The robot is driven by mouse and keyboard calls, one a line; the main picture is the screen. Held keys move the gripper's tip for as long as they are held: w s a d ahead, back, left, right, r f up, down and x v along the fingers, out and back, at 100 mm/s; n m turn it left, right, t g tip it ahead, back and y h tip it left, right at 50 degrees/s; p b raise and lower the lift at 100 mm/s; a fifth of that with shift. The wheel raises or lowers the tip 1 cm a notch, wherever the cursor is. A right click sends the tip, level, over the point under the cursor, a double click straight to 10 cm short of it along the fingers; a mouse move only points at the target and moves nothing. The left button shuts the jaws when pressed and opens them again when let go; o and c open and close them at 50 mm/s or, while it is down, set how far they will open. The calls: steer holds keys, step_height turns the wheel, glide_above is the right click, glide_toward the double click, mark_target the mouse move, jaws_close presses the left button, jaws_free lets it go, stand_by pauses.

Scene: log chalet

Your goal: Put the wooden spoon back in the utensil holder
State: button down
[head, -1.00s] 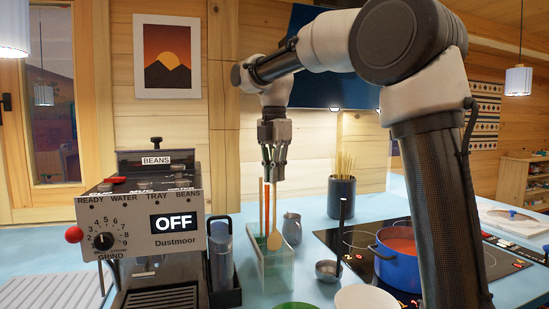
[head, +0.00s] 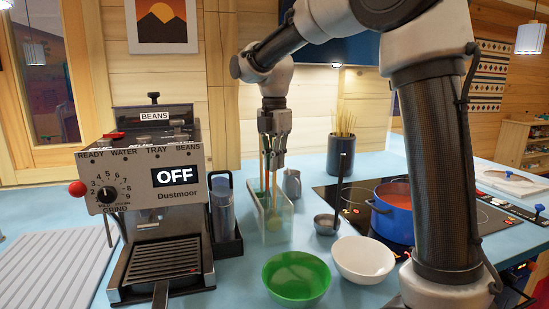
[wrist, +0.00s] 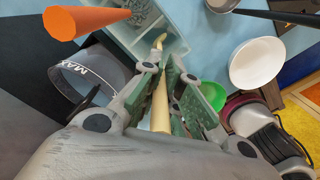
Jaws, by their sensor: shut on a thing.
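The wooden spoon (head: 274,222) is held upright by my gripper (head: 272,165). Its bowl end is low and looks greenish through the clear wall of the utensil holder (head: 283,236), so it appears inside the holder. In the wrist view its tan handle (wrist: 161,108) runs between my gripper's green-padded fingers (wrist: 180,95), which are shut on it. The holder (wrist: 125,38) lies beyond them, with divided compartments. An orange utensil (wrist: 85,22) also rises at the holder; in the head view it stands left of the spoon. The spoon's exact compartment is unclear.
The coffee machine (head: 150,195) and a black caddy (head: 229,243) stand left of the holder. A small metal jug (head: 292,183), a ladle (head: 326,224), the green bowl (head: 296,278), the white bowl (head: 363,262) and a blue pot (head: 393,222) are to the right or in front.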

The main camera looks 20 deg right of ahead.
steer(key=shift+f, duration=0.6)
stand_by(0.5)
stand_by(0.3)
steer(key=c, duration=1.5)
jaws_free()
steer(key=shift+c, duration=0.2)
steer(key=shift+r, duration=4.25)
steer(key=shift+a, duration=0.1)
